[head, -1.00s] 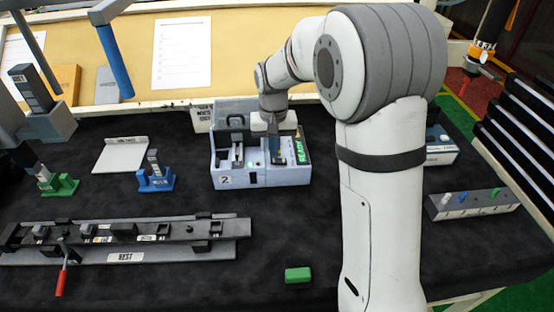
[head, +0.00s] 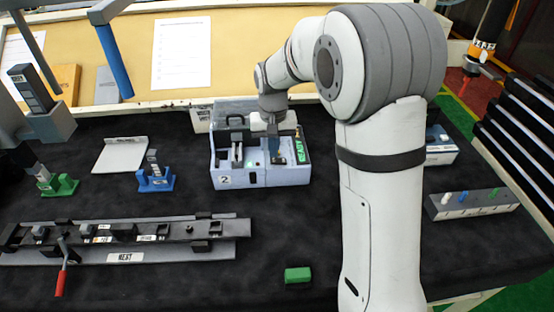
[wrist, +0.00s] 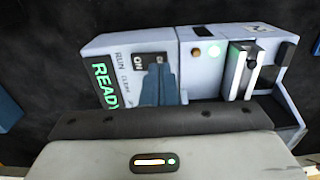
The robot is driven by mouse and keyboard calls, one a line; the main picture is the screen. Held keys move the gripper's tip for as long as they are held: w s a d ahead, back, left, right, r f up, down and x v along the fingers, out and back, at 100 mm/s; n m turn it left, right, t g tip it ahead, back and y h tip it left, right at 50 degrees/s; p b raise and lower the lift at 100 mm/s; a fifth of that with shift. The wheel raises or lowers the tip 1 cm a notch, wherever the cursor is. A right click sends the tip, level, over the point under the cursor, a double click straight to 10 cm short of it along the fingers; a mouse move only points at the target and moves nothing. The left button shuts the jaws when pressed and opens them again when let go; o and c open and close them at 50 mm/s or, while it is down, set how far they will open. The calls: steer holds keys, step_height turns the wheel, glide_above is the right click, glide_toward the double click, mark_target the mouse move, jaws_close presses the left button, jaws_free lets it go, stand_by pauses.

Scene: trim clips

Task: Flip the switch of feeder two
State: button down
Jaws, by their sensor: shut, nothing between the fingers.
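Feeder two (head: 232,181) is a pale blue-grey box marked "2" at the middle of the black table. It also shows in the wrist view (wrist: 200,52), with a lit green READY display (wrist: 104,84) and a panel lettered RUN, CLEAR and ON. My gripper (head: 274,155) is over the right part of the feeder, beside that display. In the wrist view its blue fingers (wrist: 158,86) are together and empty, in front of the panel by the ON lettering. The switch itself is hidden behind the fingers, so I cannot tell its position or whether they touch it.
A grey fixture marked NEST (head: 160,255) lies at front left. A green block (head: 298,275) lies at the front. Blue (head: 155,180) and green (head: 58,186) stands are at left. A grey block with coloured pegs (head: 470,205) is at right, beyond my arm.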

mark_target(274, 160)
steer(key=shift+f+b, duration=0.55)
steer(key=shift+f, duration=0.35)
steer(key=shift+r, duration=0.15)
steer(key=shift+r+p, duration=2.55)
steer(key=shift+r, duration=0.9)
steer(key=s+d+r+t, duration=0.1)
steer(key=s+d+r, duration=0.1)
steer(key=s, duration=0.6)
steer(key=s+d+r+t, duration=0.1)
steer(key=s+d+r, duration=0.1)
steer(key=s+d, duration=0.3)
steer(key=s+d+r+t, duration=0.1)
steer(key=s+d, duration=0.3)
steer(key=s, duration=0.8)
steer(key=shift+r, duration=0.7)
